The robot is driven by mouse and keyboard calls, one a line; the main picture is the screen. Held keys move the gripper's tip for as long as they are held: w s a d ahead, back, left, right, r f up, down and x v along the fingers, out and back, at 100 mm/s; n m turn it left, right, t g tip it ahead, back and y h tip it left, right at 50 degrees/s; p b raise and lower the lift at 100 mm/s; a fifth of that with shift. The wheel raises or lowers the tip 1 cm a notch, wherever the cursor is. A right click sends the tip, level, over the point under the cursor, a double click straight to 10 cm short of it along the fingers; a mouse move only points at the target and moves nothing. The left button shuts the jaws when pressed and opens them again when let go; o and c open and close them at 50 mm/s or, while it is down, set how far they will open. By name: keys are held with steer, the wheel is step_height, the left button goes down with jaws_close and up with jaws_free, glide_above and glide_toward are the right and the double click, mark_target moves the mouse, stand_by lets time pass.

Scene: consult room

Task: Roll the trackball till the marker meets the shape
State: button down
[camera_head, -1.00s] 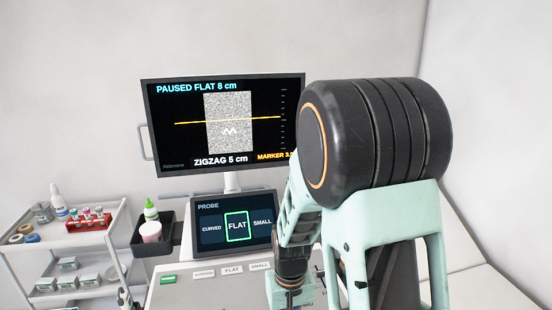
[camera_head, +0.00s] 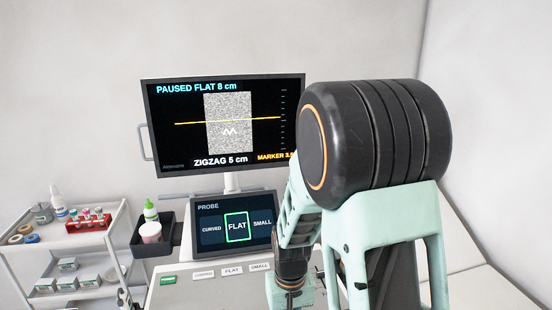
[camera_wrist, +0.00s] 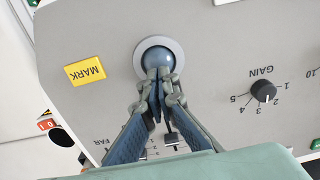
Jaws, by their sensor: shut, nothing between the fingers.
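The trackball (camera_wrist: 156,59) is a blue ball in a pale grey ring, seen in the wrist view on the grey console panel. My gripper (camera_wrist: 158,74) is shut and empty, its fingertips over the ball's lower edge; they look to be touching it. In the head view the monitor (camera_head: 160,150) shows a yellow marker line (camera_head: 190,123) across a speckled band. The white zigzag shape (camera_head: 230,132) lies a little below the line, apart from it. The text reads "ZIGZAG 5 cm" and "MARKER 3.", the last digit hidden by my arm.
Around the ball are a yellow MARK button (camera_wrist: 85,72), a black GAIN knob (camera_wrist: 263,91) and sliders (camera_wrist: 172,140) partly behind my fingers. A touch screen (camera_head: 205,238) shows FLAT framed green. A supply cart (camera_head: 45,255) stands at the left.

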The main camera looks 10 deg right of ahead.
steer(key=shift+f+b, duration=0.65)
steer(key=shift+f, duration=0.2)
steer(key=shift+s, duration=0.85)
stand_by(0.5)
steer(key=shift+r, duration=0.15)
steer(key=shift+r+p, duration=1.9)
steer(key=shift+r, duration=0.5)
steer(key=f, duration=0.1)
steer(key=w+f+b, duration=0.1)
steer(key=f, duration=0.1)
steer(key=shift+w+f, duration=0.1)
steer(key=shift+w, duration=0.2)
steer(key=shift+f+b, duration=0.9)
steer(key=shift+b, duration=0.05)
stand_by(1.7)
